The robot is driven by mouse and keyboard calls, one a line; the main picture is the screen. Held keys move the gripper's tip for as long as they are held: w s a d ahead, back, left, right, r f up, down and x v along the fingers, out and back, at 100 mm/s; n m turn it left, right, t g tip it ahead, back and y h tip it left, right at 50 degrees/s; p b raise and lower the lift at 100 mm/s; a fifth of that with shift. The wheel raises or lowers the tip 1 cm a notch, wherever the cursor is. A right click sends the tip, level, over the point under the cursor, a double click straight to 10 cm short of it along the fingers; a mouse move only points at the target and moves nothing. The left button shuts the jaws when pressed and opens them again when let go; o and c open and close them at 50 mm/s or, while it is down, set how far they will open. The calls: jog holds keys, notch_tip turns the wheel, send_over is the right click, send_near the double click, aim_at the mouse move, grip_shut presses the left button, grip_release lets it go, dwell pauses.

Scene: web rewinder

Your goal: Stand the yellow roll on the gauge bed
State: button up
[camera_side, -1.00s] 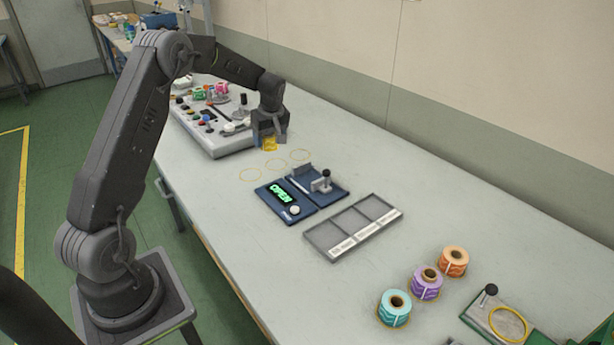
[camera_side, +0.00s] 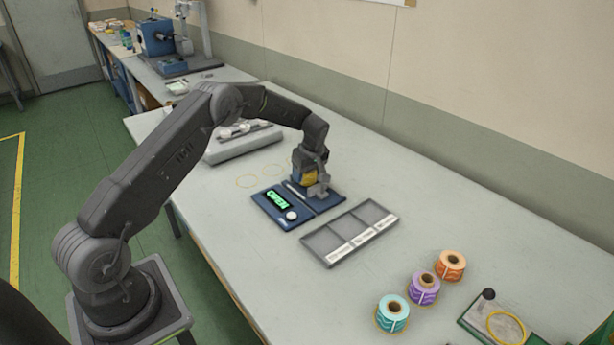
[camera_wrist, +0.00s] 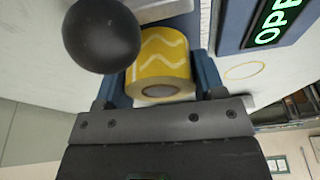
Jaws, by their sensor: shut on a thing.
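The yellow roll (camera_wrist: 162,62) has a white wavy line and sits between the two jaws of my gripper (camera_wrist: 160,85), which is shut on it. In the side view the yellow roll (camera_side: 309,179) shows in my gripper (camera_side: 312,182), over the right part of the blue gauge. The gauge bed (camera_side: 328,203) is mostly hidden behind my gripper. I cannot tell whether the roll touches the bed. The gauge's display (camera_side: 278,199) shows green letters reading OPEN. A black ball knob (camera_wrist: 102,35) is close to the roll in the wrist view.
A grey three-compartment tray (camera_side: 348,233) lies just right of the gauge, empty. Teal (camera_side: 392,313), purple (camera_side: 424,288) and orange (camera_side: 451,265) rolls stand farther right. A fixture with a black knob (camera_side: 488,294) is at the right edge. A grey console (camera_side: 240,145) stands behind my arm.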

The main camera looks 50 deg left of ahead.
jog(key=shift+f, duration=0.7)
jog(key=shift+f, duration=0.1)
jog(key=o, duration=1)
jog(key=shift+c, duration=0.2)
